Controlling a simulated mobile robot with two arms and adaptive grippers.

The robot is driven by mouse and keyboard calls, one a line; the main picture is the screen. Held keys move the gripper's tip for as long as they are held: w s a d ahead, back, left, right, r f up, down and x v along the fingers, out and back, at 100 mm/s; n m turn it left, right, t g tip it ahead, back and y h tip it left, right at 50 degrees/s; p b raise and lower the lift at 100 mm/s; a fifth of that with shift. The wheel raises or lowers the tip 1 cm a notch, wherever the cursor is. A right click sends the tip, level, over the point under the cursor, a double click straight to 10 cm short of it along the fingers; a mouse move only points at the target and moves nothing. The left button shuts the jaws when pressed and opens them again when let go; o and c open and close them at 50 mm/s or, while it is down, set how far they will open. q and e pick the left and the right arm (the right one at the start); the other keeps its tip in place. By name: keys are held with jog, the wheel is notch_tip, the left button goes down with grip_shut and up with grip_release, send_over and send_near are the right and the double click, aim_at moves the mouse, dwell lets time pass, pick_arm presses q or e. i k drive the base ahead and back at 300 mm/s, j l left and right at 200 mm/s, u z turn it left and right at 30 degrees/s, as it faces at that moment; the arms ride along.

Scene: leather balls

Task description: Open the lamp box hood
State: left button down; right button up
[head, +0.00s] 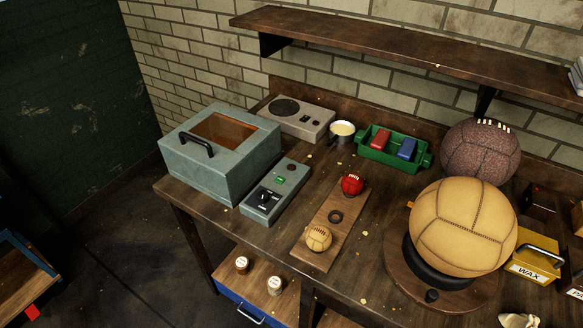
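The lamp box (232,176) is a grey-blue metal box at the left end of the wooden workbench. Its hood (184,125) is down on the box and has an amber window (225,131) in its top. A black bar handle (196,142) sits on the hood's left front side. A grey control box (262,207) with a black knob and a green button stands just right of the lamp box. Neither of my grippers shows in the head view.
A grey speaker-like unit (297,118), a cup (342,131) and a green tray (393,160) with a red and a blue block stand behind. A board (312,254) with small balls lies mid-bench. A large tan ball (462,227) stands right. A shelf (400,44) overhangs the back.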

aim_at(205, 159)
jog(key=i+j+z, duration=0.15)
jog(key=z, duration=0.3)
jog(key=i+j+z, duration=0.1)
jog(key=j+z, duration=0.3)
